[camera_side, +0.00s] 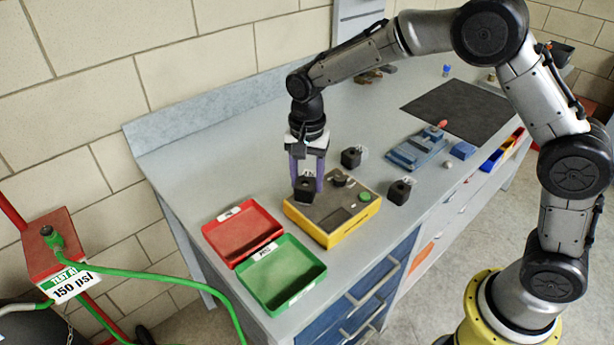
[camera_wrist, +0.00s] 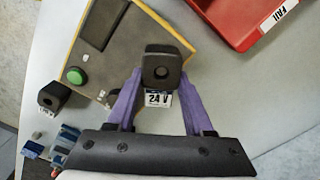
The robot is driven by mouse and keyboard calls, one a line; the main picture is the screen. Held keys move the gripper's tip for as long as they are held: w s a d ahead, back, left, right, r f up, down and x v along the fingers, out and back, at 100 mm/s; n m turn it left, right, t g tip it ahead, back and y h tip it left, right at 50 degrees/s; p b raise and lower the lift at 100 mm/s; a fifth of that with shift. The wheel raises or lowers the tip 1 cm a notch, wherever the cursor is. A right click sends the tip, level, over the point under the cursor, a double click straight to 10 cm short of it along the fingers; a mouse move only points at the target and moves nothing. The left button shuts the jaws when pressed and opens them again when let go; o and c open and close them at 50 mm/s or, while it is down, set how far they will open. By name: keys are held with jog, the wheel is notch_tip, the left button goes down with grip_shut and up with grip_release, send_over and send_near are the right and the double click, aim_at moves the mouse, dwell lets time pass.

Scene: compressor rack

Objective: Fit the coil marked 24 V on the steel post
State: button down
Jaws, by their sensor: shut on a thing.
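My gripper (camera_side: 306,180) points down over the left end of the yellow tester box (camera_side: 329,237). Its purple fingers are shut on a black coil (camera_side: 304,192). In the wrist view my gripper (camera_wrist: 158,98) holds this coil (camera_wrist: 161,62), with its round hole facing the camera and a white label reading 24 V. The coil is over the edge of the box's grey top (camera_wrist: 118,48); I cannot tell whether it touches. No steel post can be made out. A dark round part (camera_side: 340,178) stands on the box's back edge, partly hidden by a finger in the wrist view.
Two other black coils (camera_side: 351,157) (camera_side: 400,191) stand on the bench behind and right of the box. A red tray (camera_side: 236,257) marked FAIL and a green tray (camera_side: 306,292) lie at the left. A blue fixture (camera_side: 416,150) and dark mat (camera_side: 458,110) are farther back.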

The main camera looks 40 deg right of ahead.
jog(key=shift+f, duration=0.15)
grip_release()
dwell(0.4)
jog(key=shift+r, duration=3.55)
jog(key=shift+d, duration=0.1)
